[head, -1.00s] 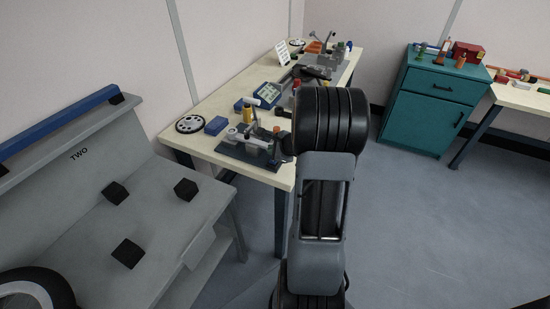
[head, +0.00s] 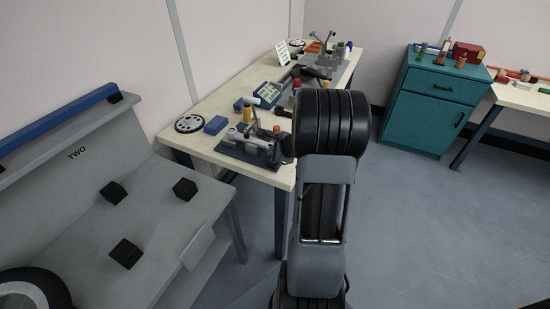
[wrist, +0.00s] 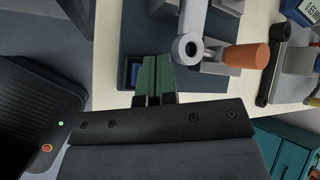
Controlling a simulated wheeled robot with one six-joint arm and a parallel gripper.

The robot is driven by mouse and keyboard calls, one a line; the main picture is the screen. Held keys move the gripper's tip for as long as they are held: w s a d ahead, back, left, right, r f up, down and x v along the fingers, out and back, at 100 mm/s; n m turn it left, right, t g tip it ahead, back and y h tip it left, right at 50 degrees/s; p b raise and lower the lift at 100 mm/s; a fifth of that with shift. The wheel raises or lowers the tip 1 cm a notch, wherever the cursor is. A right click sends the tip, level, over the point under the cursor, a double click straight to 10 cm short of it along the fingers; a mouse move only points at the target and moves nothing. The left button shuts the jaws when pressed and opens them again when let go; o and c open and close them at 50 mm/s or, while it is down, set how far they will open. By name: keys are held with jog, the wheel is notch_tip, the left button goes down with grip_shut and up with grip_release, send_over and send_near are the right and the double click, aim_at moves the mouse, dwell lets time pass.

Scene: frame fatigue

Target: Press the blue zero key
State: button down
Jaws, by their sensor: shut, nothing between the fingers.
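The blue key (wrist: 134,72) shows in the wrist view in a dark surround on the dark base plate (wrist: 135,40) of a fixture. It is partly hidden behind the left edge of my gripper (wrist: 155,62), so no zero mark can be read on it. My gripper's green fingers are shut together and empty, and their tips overlap the plate right beside the key. I cannot tell whether they touch anything. In the head view the fixture's plate (head: 243,151) lies at the near end of the bench, and my arm hides the fingers.
A grey lever arm with a round boss (wrist: 187,47) and an orange handle (wrist: 247,56) stand just right of the fingers. A blue-framed display (head: 268,92), a blue box (head: 216,125) and a handwheel (head: 189,123) share the bench (head: 203,105). A teal cabinet (head: 430,105) stands right.

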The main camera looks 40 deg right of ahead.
jog(key=shift+f+b, duration=0.45)
jog(key=shift+b, duration=0.05)
dwell(0.6)
jog(key=shift+r, duration=0.15)
jog(key=shift+r+p, duration=0.65)
jog(key=shift+r, duration=0.1)
notch_tip(320, 180, up, 5)
jog(key=p, duration=0.4)
dwell(0.4)
dwell(0.7)
